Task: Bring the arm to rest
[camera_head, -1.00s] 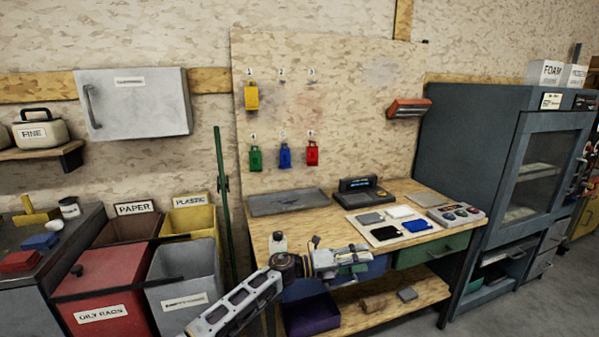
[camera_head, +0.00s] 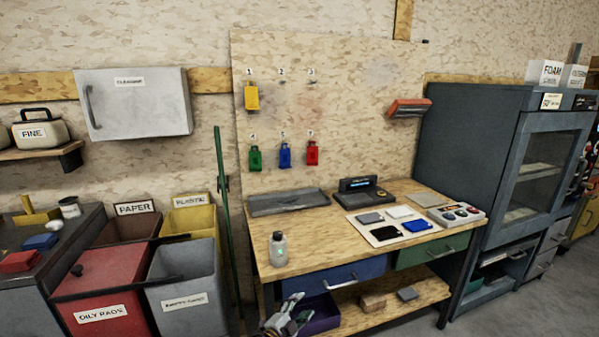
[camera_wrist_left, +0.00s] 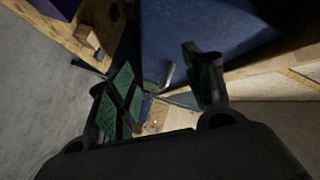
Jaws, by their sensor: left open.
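My left gripper (camera_head: 291,318) is at the bottom of the head view, low in front of the workbench (camera_head: 352,254) and close to the purple bin. In the left wrist view its two green-padded fingers (camera_wrist_left: 160,88) are spread apart, with nothing held between them. The blue drawer front (camera_wrist_left: 200,30) fills the upper middle of that view, beyond the fingers. My right gripper is in neither view.
A small bottle (camera_head: 278,249) stands at the bench's left front. The blue drawer (camera_head: 335,276) looks shut. A purple bin (camera_head: 320,315) and blocks sit on the lower shelf. Grey (camera_head: 184,284) and red (camera_head: 104,280) bins stand left. The floor at right is clear.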

